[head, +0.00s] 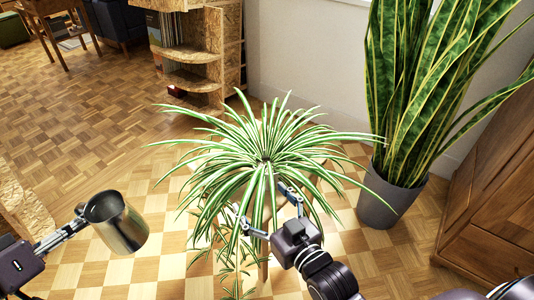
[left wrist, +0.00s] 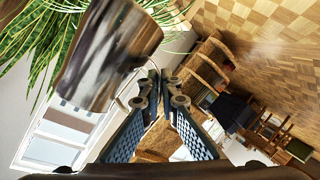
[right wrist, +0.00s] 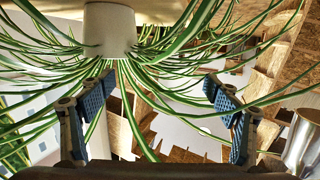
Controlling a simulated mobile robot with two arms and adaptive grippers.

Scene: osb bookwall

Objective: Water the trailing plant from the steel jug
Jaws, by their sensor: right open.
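The trailing plant (head: 262,160), with long green and white striped leaves, stands in the middle of the head view. Its pale pot (right wrist: 108,32) shows in the right wrist view; leaves hide it in the head view. The steel jug (head: 120,228) is left of the plant, apart from it and roughly upright, mouth up. My left gripper (head: 80,216) is shut on the jug's handle; the jug also shows close up in the left wrist view (left wrist: 105,55). My right gripper (head: 265,207) is open among the leaves on the plant's near side, with leaves between its fingers (right wrist: 160,98).
A tall snake plant in a grey pot (head: 388,203) stands to the right. A wooden cabinet (head: 495,190) is at the far right. An OSB bookshelf (head: 212,50) is behind the plant. Checkered parquet floor (head: 110,130) is clear to the left.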

